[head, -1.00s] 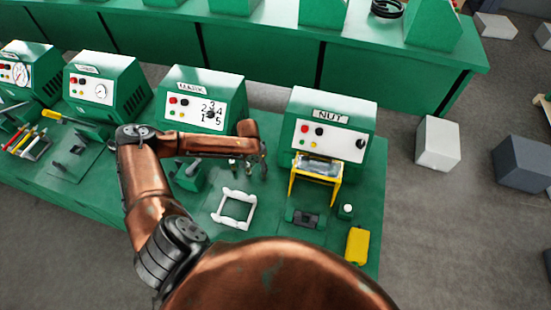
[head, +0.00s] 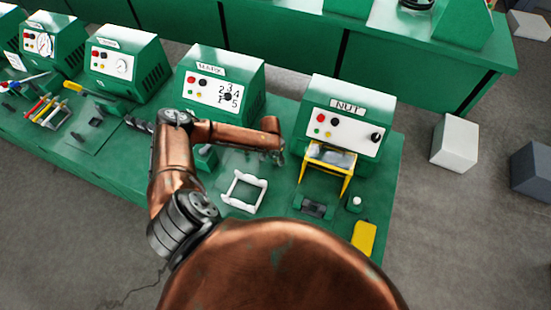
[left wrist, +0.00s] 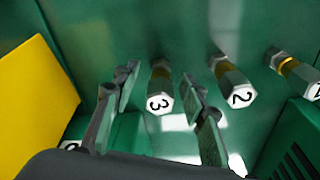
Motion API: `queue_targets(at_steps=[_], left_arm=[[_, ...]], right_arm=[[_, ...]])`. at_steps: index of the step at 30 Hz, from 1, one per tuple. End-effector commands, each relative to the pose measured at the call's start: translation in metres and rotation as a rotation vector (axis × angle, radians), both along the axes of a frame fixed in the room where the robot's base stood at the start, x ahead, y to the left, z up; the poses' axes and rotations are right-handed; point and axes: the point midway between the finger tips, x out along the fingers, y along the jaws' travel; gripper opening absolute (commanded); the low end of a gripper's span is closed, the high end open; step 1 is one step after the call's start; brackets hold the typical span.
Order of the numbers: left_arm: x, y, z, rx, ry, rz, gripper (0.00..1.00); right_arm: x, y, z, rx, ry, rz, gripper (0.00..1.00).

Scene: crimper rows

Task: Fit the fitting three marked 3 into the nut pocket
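Fitting three (left wrist: 160,100), a hex piece with a white end marked 3 and a brass-coloured band, shows in the left wrist view between the fingers of my left gripper (left wrist: 157,98). The fingers are apart, with gaps on both sides of the fitting. In the head view my left gripper (head: 279,156) is small, left of the NUT machine (head: 348,118); the fittings there are hard to make out. A green holder with a dark block (head: 314,208) stands before that machine; its pocket is too small to make out. My right gripper is not in view.
Fitting 2 (left wrist: 236,90) and another fitting (left wrist: 298,75) stand right of fitting three. A yellow guard (head: 346,176) fronts the NUT machine. A white frame (head: 230,199), a white-topped button (head: 355,203) and a yellow box (head: 364,238) are on the green bench.

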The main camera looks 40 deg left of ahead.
Motion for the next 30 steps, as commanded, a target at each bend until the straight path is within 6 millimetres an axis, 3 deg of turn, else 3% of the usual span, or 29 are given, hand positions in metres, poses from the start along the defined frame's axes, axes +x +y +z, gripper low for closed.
queue_targets(at_steps=[18, 30], left_arm=[[-0.0007, 0.0006, 0.0003, 0.000, 0.001, 0.001, 0.01], [-0.0001, 0.0005, 0.0015, 0.000, -0.001, 0.001, 0.00]], right_arm=[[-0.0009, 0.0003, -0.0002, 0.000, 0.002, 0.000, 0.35], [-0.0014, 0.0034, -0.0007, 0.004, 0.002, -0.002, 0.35]])
